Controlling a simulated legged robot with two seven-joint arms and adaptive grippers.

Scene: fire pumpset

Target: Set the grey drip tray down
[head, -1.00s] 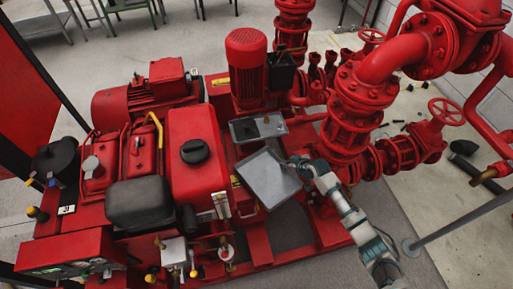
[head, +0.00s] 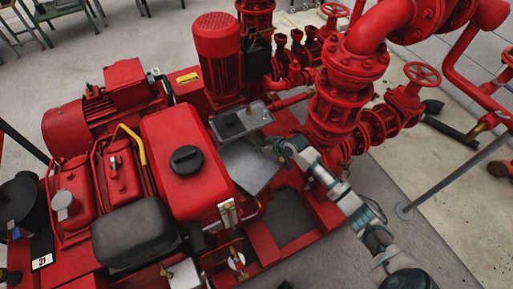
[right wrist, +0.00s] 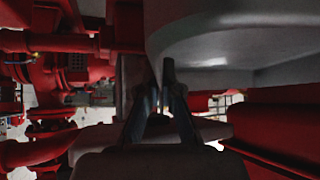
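The grey drip tray (head: 250,168) is a shallow, flat rectangular pan. In the head view it lies between the red tank and the red pipe column, close beside the tank. My right gripper (head: 271,149) is at its upper right edge. In the right wrist view the tray's pale grey underside (right wrist: 225,45) fills the upper right, and the gripper's dark fingers (right wrist: 158,85) close together at its near edge, seemingly on the rim. I cannot tell whether the tray touches anything beneath it. My left gripper is not in view.
A smaller grey tray (head: 261,112) with a dark block stands just behind. The red tank (head: 182,165) is close on the left, and the red pipe column (head: 335,115) on the right. A dark floor opening (head: 290,218) lies between red frame rails in front.

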